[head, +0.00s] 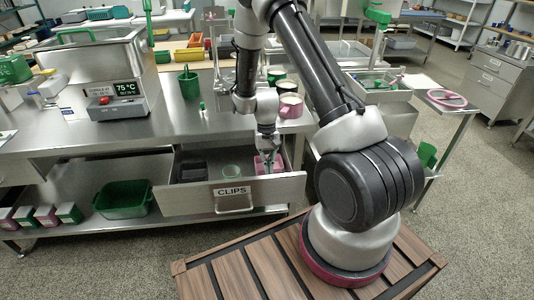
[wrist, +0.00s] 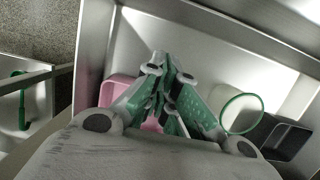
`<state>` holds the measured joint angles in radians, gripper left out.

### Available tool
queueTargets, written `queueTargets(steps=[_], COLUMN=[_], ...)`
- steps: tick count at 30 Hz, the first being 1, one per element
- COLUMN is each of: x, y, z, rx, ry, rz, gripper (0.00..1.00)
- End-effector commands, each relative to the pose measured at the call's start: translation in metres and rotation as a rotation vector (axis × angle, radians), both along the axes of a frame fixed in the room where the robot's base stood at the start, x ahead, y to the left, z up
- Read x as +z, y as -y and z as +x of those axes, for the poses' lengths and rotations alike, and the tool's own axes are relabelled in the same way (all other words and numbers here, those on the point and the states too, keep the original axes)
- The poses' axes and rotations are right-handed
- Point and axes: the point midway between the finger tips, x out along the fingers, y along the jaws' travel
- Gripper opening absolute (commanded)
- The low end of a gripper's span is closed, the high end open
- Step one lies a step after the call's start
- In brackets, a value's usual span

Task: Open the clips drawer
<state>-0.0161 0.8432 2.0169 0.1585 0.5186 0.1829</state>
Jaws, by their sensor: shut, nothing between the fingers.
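The clips drawer (head: 178,202) stands pulled out from under the steel bench, with its label and handle (head: 236,208) on the front panel. Inside it are a dark tray (head: 192,170), a round green-rimmed cup (head: 231,171) and a pink bin (head: 261,163). My gripper (head: 267,168) points down at the right part of the drawer, by the pink bin. In the wrist view my gripper (wrist: 165,80) is shut with nothing between its fingers. The pink bin (wrist: 122,88) is partly hidden behind it, and the green-rimmed cup (wrist: 241,113) is to the right.
A green tub (head: 124,199) sits on the lower shelf. Open floor (head: 110,265) lies in front of the drawer.

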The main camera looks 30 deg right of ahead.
Motion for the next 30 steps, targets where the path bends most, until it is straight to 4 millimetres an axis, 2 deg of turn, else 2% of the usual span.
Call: queueTargets(steps=[3, 9, 22, 30], x=[0.001, 0.001, 0.001, 0.002], y=[-0.006, -0.012, -0.014, -0.026], z=[-0.019, -0.036, -0.041, -0.079], rx=[0.0, 0.0, 0.0, 0.0], ry=[-0.002, -0.001, -0.001, -0.002], rz=[0.001, 0.0, 0.0, 0.001], gripper=[0.0, 0.0, 0.0, 0.0])
